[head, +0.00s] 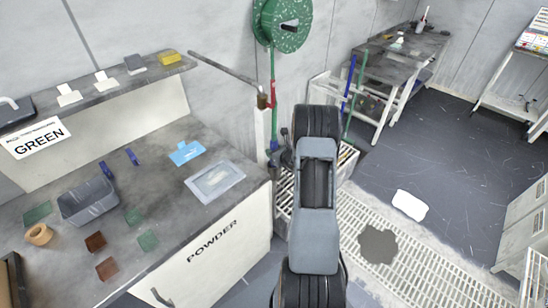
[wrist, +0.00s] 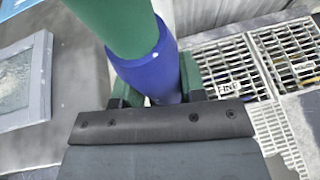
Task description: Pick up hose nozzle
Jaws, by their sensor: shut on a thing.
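The hose nozzle (wrist: 148,62), a cylinder with a green upper part and a blue collar, fills the top middle of the wrist view. My gripper (wrist: 158,88) is shut on it around the blue part, with a green finger pad on each side. The lower end of the nozzle is hidden by the gripper body. My arm hides most of the gripper there.
A workbench labelled POWDER (head: 232,252) stands to the left, with a tray (head: 215,181) near its right edge. Floor grating (head: 372,222) lies to the right and below. A rod (head: 222,71) sticks out from the shelf. A white patch (head: 410,205) lies on the dark floor.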

